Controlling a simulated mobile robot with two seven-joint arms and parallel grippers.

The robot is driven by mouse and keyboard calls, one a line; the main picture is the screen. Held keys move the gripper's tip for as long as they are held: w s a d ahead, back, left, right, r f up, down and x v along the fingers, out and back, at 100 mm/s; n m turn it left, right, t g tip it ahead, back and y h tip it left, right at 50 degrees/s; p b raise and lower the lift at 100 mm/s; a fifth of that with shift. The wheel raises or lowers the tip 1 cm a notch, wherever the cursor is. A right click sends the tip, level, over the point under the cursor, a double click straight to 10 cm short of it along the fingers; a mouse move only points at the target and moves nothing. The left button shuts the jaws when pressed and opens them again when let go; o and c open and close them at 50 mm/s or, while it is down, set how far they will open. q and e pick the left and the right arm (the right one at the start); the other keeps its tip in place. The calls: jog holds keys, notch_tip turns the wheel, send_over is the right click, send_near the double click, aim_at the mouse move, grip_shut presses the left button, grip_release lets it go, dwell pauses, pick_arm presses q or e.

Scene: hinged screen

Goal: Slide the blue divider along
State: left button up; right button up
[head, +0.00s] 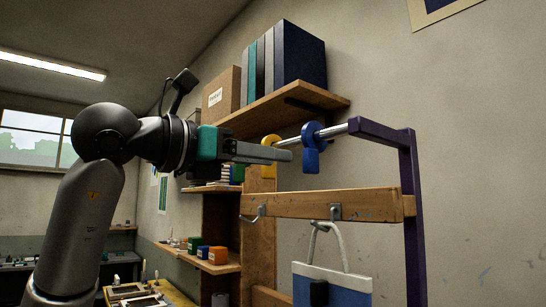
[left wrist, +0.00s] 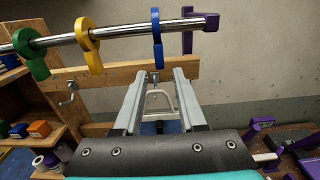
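The blue divider (head: 311,160) hangs by its ring on a horizontal metal rod (head: 333,131), near the purple post at the rod's right end. In the left wrist view the blue divider (left wrist: 157,32) is just beyond the fingertips, its lower end near the gap between them. My left gripper (head: 289,155) is open and empty, just left of the blue tab in the head view; the left wrist view shows the fingers apart (left wrist: 164,75). A yellow divider (left wrist: 90,48) and a green divider (left wrist: 30,55) hang farther left. My right gripper is not in view.
A purple post (head: 411,210) carries the rod's end. A wooden rail (head: 320,203) with hooks runs below, with a blue and white bag (head: 345,285) hanging from it. A wooden shelf (head: 290,103) with binders is above. Between blue and yellow dividers, the rod is bare.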

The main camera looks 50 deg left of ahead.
aim_at(305, 162)
pick_arm(q)
jog(key=w, duration=0.2)
jog(key=w+p, duration=0.1)
jog(key=w, duration=0.2)
jog(key=w+p, duration=0.1)
jog(key=w, duration=0.1)
jog(key=shift+w+d, duration=0.2)
jog(key=shift+d, duration=0.05)
jog(key=shift+w, duration=0.25)
jog(key=shift+c, duration=0.2)
grip_shut()
